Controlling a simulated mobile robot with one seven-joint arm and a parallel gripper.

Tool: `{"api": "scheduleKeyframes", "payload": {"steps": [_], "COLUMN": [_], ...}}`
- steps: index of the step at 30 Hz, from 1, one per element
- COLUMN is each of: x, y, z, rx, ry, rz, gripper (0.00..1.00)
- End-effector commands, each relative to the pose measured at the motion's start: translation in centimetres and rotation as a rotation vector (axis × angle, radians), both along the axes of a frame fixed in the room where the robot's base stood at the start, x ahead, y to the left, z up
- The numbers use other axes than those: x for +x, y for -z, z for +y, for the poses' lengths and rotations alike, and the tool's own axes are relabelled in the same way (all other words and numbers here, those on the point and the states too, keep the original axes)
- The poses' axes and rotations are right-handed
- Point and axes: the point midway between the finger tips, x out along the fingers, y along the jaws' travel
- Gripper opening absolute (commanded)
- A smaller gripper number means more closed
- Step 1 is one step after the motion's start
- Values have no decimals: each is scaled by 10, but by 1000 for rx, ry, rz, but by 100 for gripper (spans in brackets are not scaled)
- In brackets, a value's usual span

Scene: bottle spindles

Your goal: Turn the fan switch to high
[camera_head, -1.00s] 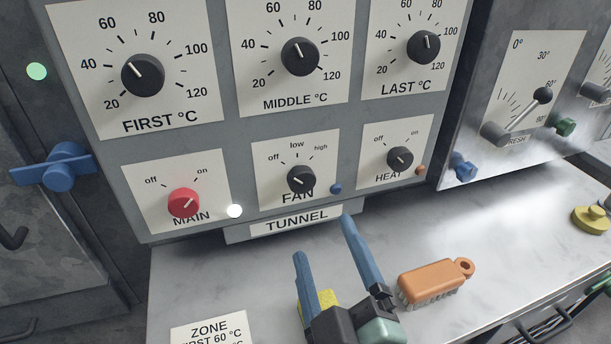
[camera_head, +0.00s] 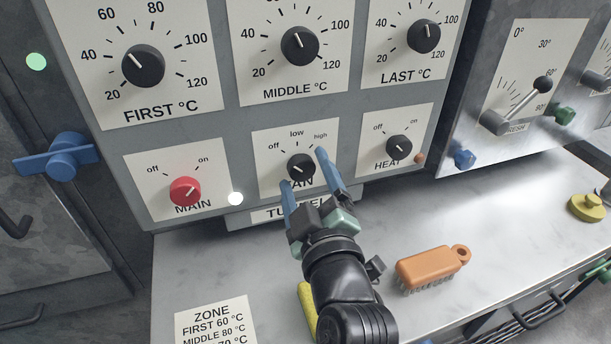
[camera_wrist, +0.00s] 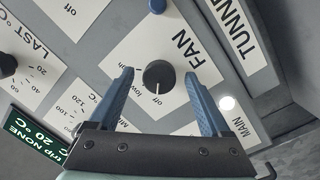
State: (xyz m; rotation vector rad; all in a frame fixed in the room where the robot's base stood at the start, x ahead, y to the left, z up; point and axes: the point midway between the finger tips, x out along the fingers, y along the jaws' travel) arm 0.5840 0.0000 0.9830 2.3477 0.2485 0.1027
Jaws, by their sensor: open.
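The black fan switch knob (camera_head: 300,166) sits on the white FAN plate (camera_head: 262,150), marked off, low and high. In the wrist view, the white pointer of the fan switch (camera_wrist: 158,76) points toward the off mark. My gripper (camera_head: 304,168) has two blue fingers and is in front of the FAN plate. In the wrist view, my gripper (camera_wrist: 158,74) is open, with one finger on each side of the knob and a visible gap to both. The fingers hide part of the FAN lettering in the head view.
The red MAIN knob (camera_head: 185,191) is left of the fan switch and the HEAT knob (camera_head: 399,147) is right. Three temperature dials are above. An orange brush (camera_head: 428,268) and a yellow object (camera_head: 308,309) lie on the metal counter (camera_head: 490,215) below.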

Motion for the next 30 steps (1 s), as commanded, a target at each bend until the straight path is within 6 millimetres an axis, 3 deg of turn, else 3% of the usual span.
{"api": "scheduleKeyframes", "payload": {"steps": [2,14,23,30], "x": [0,0,0,-1], "y": [0,0,-1,-2], "z": [0,0,0,0], "rx": [0,0,25,140], "ry": [0,0,0,0], "rz": [0,0,8,47], "gripper": [74,2,0,0]}}
